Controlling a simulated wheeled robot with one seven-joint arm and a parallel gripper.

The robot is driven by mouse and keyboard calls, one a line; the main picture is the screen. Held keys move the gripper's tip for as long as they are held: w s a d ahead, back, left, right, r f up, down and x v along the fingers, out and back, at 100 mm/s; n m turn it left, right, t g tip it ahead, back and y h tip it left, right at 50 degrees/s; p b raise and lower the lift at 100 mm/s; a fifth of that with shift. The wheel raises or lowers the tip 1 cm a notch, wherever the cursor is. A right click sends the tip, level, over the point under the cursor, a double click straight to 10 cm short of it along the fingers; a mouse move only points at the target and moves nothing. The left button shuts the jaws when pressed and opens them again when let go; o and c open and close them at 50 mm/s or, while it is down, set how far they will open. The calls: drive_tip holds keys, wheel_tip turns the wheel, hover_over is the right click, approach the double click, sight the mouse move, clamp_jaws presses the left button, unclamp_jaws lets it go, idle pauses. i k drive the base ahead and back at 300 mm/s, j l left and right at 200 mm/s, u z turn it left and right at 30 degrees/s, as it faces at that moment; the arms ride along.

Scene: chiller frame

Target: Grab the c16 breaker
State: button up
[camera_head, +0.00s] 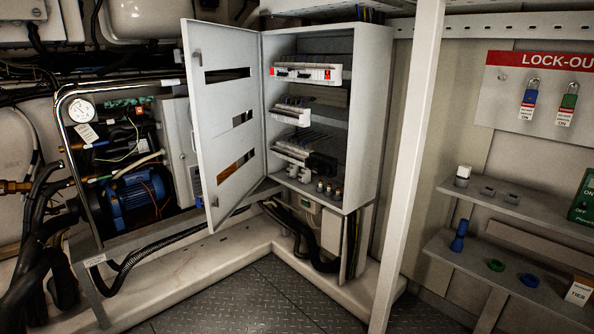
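No label reading C16 is legible, so I cannot tell which part is the c16 breaker. A small white block (462,176), breaker-like in shape, stands at the left end of the upper right shelf. The open grey electrical cabinet (367,110) holds a top row of white modules (306,73), a shorter middle row of modules (291,112) and a lower row of modules (292,150) with a dark block (322,164) at its right end. My gripper is not in view.
The cabinet door (222,130) hangs open to the left. A pale post (408,160) stands between cabinet and shelves. The upper shelf (530,212) has two small grey pieces; the lower shelf (490,270) holds a blue part (459,236) and rings. Dark floor plate (260,300) is clear.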

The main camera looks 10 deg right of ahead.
sight(304, 176)
drive_tip(key=i+j+z, duration=0.45)
drive_tip(key=i+j, duration=1.4)
drive_tip(key=i+j+z, duration=0.1)
drive_tip(key=z, duration=0.75)
drive_tip(key=j+z, duration=0.35)
drive_tip(key=j, duration=0.15)
drive_tip(key=j+z, duration=0.3)
drive_tip(key=j, duration=0.2)
drive_tip(key=j+z, duration=0.35)
drive_tip(key=j, duration=0.15)
drive_tip(key=k+j, duration=0.1)
drive_tip(key=j, duration=0.25)
drive_tip(key=k+j, duration=0.1)
drive_tip(key=j, duration=0.3)
drive_tip(key=k+j+z, duration=0.1)
drive_tip(key=j, duration=0.25)
